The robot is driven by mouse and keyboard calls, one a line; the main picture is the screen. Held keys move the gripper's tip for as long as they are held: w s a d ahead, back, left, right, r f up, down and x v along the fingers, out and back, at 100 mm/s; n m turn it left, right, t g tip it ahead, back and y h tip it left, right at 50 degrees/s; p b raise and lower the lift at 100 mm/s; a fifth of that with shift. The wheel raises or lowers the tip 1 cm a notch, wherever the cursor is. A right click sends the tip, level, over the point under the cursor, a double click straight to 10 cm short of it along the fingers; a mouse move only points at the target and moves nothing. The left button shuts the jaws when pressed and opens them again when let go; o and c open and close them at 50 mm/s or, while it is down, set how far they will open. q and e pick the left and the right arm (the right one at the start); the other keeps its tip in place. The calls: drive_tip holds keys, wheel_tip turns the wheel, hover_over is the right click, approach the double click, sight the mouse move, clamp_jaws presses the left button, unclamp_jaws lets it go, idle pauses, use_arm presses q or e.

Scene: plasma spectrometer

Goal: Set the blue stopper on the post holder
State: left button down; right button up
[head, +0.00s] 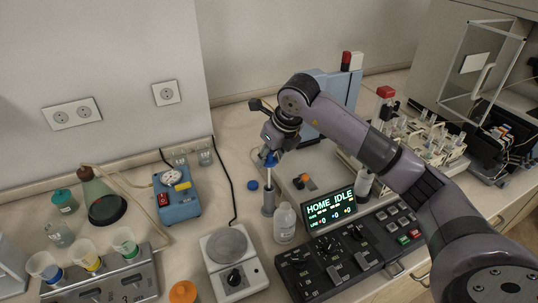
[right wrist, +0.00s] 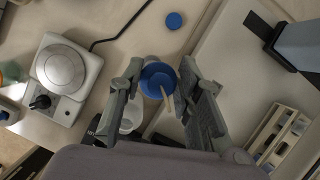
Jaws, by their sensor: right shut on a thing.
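My right gripper (head: 270,148) is shut on the blue stopper (head: 270,159). In the right wrist view the blue stopper (right wrist: 155,72) sits between the two fingers (right wrist: 160,76), with a thin pale rod beside it. The grey post holder (head: 268,200) stands upright on the bench just below the gripper in the head view. The stopper appears above its top; I cannot tell whether they touch. My left gripper is not in view.
A hotplate (head: 228,246), a black control panel (head: 345,250) and a grey instrument (head: 308,165) surround the spot.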

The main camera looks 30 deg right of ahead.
sight(269, 187)
drive_tip(key=shift+f+b, duration=3.8)
drive_tip(key=shift+f, duration=0.95)
drive_tip(key=o, duration=1.2)
drive_tip(key=v, duration=1.2)
drive_tip(key=shift+s, duration=0.1)
